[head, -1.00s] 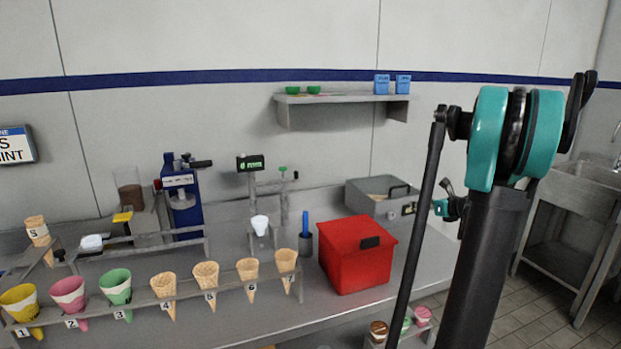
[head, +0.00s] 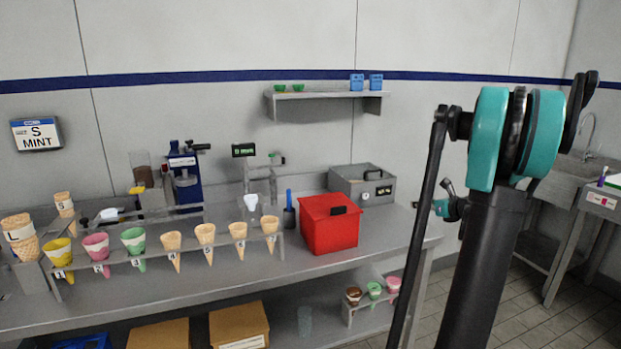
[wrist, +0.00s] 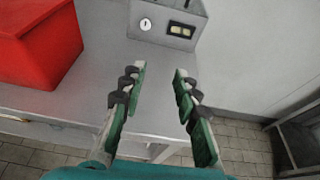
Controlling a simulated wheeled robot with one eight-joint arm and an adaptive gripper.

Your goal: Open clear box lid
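A grey box (head: 380,194) with a dark handle (head: 374,173) on its top stands at the back right of the counter, against the wall. Its top looks shut, and whether it is clear is too small to tell. In the wrist view, the front of the grey box (wrist: 160,22), with a round lock and a small panel, shows at the top. My gripper (wrist: 160,72) is open and empty, its two green-padded fingers pointing toward the box and apart from it. In the head view, my gripper is partly hidden behind my arm.
A red box (head: 330,225) stands on the counter left of the grey box and also shows in the wrist view (wrist: 38,45). A rack of cones (head: 205,235) lies farther left. The counter (head: 400,225) right of the red box is bare. A sink (head: 590,165) stands at the right.

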